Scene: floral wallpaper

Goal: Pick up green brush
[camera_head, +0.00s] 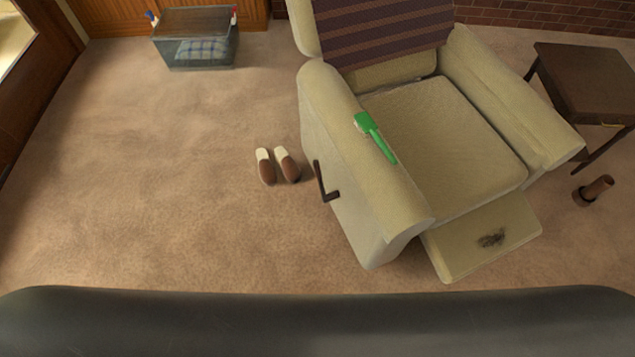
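The green brush (376,137) lies on the near left armrest (345,130) of a beige recliner, in the head view. Its wide head, with a pale patch at its left edge, points to the upper left. Its narrow handle points to the lower right, toward the seat. Nothing is touching it from above. Neither of my grippers shows in this view.
The recliner (440,135) has its footrest (465,257) out, with a dark tuft (491,239) on it. Slippers (277,166) lie left of the chair. A clear bin (197,50) stands at the back left, a dark side table (590,85) at the right. Carpet at left is free.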

